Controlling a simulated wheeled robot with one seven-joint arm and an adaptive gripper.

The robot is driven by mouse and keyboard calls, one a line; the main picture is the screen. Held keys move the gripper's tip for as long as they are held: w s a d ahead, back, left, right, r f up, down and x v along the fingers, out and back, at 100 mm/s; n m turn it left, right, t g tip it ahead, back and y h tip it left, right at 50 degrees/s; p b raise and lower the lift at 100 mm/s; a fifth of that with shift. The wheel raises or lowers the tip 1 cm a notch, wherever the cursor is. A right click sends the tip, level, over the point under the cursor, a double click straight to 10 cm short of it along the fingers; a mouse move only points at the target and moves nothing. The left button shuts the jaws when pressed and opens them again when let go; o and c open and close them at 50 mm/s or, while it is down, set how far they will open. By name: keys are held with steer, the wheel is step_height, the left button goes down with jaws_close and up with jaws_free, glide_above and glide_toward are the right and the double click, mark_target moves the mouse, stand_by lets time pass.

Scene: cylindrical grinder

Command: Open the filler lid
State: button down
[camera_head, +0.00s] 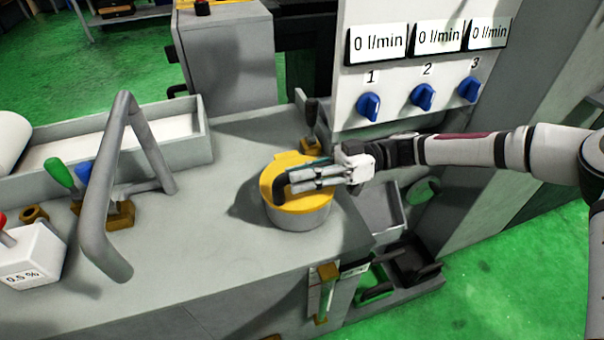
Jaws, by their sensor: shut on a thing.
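The filler lid (296,206) is a round yellow cap with a dark handle (279,187) on top. It lies on a short grey cylindrical filler neck (300,219) near the right edge of the grey machine top. The lid looks flat on the neck. My gripper (292,183) reaches in from the right, with its fingers over the lid, and is shut on the lid's dark handle. The fingers hide part of the handle and the middle of the lid.
A bent grey pipe (103,190) and green and blue levers (62,173) stand to the left. A black-knobbed lever (311,113) stands just behind the lid. A panel with blue knobs (422,96) rises behind my arm. Bare machine top (200,240) lies left of the lid.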

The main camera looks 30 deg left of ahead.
steer(key=shift+w+a+r+m, duration=0.15)
steer(key=shift+a+r+m, duration=0.05)
steer(key=shift+r+m, duration=0.25)
steer(key=w+a+r+m+b, duration=0.2)
steer(key=w+a+r+m, duration=0.2)
steer(key=a+r+m, duration=0.1)
steer(key=shift+w+a+r+b, duration=0.2)
steer(key=shift+w+r+b, duration=0.2)
steer(key=shift+r, duration=0.25)
steer(key=shift+m, duration=0.25)
steer(key=c, duration=1.4)
jaws_free()
steer(key=v, duration=1.2)
